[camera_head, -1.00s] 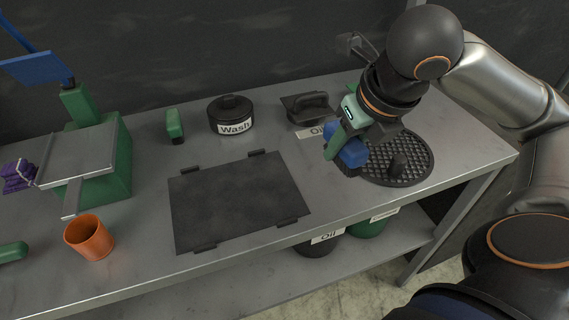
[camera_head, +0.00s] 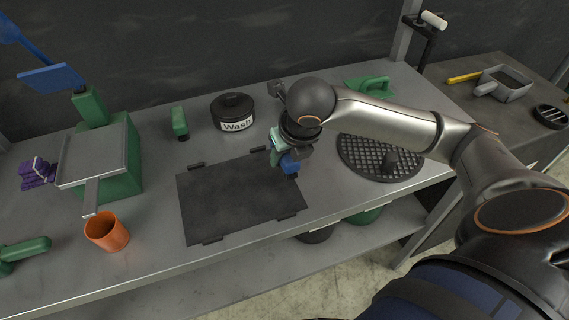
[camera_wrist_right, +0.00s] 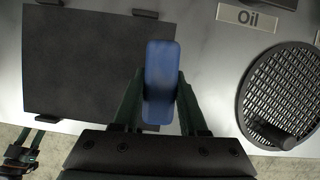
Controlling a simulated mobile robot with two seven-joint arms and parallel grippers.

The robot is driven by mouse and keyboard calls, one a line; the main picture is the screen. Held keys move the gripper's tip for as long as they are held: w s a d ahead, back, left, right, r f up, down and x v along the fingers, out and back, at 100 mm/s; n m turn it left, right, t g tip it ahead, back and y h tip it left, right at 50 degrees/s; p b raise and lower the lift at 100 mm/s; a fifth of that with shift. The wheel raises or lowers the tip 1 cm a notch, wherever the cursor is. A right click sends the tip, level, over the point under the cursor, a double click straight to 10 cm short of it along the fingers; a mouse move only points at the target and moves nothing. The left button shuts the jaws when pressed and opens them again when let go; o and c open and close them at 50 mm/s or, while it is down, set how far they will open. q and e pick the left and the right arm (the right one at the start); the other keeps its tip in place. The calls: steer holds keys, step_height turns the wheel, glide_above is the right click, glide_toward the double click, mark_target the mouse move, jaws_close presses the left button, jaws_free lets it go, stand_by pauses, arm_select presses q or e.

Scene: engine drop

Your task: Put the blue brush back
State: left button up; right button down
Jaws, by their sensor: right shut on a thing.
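The blue brush (camera_head: 291,165) is held in my right gripper (camera_head: 282,158), over the right edge of the dark rectangular mat (camera_head: 235,200). In the right wrist view the brush (camera_wrist_right: 161,60) is a long blue block, pinched between two green fingers (camera_wrist_right: 157,98). It seems to be above the bench top, though the exact height is hard to tell. The brush's underside is hidden.
A dark round grille (camera_head: 370,160) lies right of the mat. A black Wash pot (camera_head: 233,108) stands behind the mat. An orange cup (camera_head: 107,235) and a green machine (camera_head: 120,175) stand left. An Oil label (camera_wrist_right: 247,17) shows in the wrist view.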

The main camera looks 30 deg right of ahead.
step_height(320, 180, down, 2)
steer(key=shift+w, duration=0.1)
steer(key=shift+p, duration=0.45)
steer(key=shift+f, duration=0.55)
steer(key=shift+f, duration=0.15)
steer(key=shift+c, duration=2.2)
jaws_free()
